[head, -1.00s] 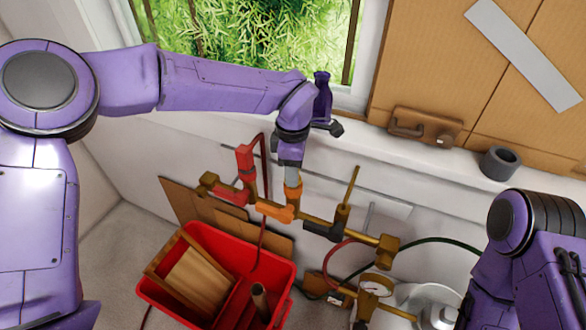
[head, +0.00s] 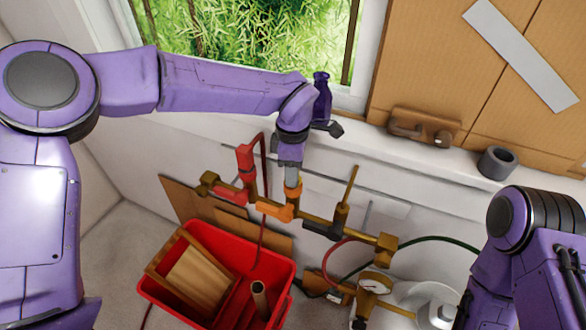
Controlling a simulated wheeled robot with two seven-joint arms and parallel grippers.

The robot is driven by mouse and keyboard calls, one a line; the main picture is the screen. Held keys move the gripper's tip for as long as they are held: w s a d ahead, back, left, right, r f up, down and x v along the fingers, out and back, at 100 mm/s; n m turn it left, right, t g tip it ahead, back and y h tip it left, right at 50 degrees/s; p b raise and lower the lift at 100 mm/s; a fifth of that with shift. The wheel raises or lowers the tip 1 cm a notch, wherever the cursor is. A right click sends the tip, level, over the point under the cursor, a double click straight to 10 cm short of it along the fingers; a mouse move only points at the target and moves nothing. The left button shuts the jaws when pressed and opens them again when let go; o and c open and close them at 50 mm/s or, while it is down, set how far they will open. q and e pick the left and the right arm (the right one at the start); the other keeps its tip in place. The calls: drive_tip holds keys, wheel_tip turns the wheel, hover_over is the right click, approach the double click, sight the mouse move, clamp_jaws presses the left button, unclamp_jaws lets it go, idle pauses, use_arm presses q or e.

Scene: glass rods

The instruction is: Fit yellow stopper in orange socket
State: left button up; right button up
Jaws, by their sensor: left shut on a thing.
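The orange socket (head: 272,209) is a fitting on the brass pipe in the middle of the view, with an upright orange neck. My left gripper (head: 292,180) points down directly over this neck, its fingers touching or almost touching it. It is shut on the yellow stopper, which is mostly hidden by the fingers. I cannot tell from here how deep the stopper sits in the neck. My right arm shows at the lower right, but its fingertips are not in view.
A red upright fitting (head: 245,158) stands left of the orange socket. A thin brass rod (head: 351,186) rises from the dark fitting at right. Below are a red bin (head: 291,275) holding a wooden frame, and a gauge (head: 373,284). A purple bottle (head: 322,98) stands on the sill behind my left wrist.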

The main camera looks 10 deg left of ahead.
use_arm(q)
drive_tip(key=shift+w+p, duration=0.1)
drive_tip(key=shift+p, duration=0.25)
drive_tip(key=shift+f+b, duration=0.3)
drive_tip(key=shift+f, duration=0.3)
drive_tip(key=o, duration=0.7)
drive_tip(key=shift+o, duration=0.2)
